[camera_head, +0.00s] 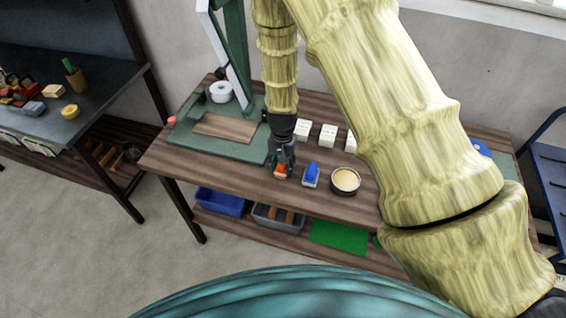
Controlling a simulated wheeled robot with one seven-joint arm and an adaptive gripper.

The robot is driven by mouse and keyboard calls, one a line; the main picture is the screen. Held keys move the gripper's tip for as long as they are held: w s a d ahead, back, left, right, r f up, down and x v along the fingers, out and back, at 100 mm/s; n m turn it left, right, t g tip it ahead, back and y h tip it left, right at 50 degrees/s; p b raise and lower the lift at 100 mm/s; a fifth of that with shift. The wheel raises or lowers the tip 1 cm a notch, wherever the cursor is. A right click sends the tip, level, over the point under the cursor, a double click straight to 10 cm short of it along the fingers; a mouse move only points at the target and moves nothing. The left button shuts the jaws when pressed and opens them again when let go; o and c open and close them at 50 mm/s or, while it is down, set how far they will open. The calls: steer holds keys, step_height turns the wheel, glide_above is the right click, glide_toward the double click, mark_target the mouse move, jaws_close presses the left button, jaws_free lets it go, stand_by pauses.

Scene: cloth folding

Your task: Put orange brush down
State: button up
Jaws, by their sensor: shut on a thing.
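My gripper (283,168) hangs down over the front middle of the wooden table (230,187). It is shut on a small orange brush (281,171), of which only a little orange shows between the fingers. The brush is at or just above the tabletop; I cannot tell whether it touches. A blue brush-like object (311,174) with a pale base stands on the table just right of the gripper.
A round tin (345,181) stands right of the blue object. Several white blocks (328,135) sit behind. A green press-like stand (240,150) with a brown board (225,128) fills the table's left. Bins (278,219) lie on the lower shelf.

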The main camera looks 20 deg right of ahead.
steer(key=shift+f, duration=0.25)
steer(key=o, duration=0.9)
steer(key=shift+r+b, duration=0.7)
steer(key=shift+r, duration=0.15)
steer(key=shift+s+d+r+b, duration=0.15)
steer(key=shift+r+b, duration=0.35)
steer(key=shift+r, duration=0.3)
steer(key=shift+w+d+r+b, duration=0.15)
steer(key=shift+r+b, duration=0.3)
steer(key=shift+r, duration=0.3)
steer(key=shift+s+d+r+b, duration=0.1)
steer(key=shift+r+b, duration=0.2)
steer(key=shift+r, duration=1.2)
steer(key=shift+s+r+b, duration=0.1)
steer(key=shift+r+b, duration=0.2)
steer(key=shift+r, duration=1.2)
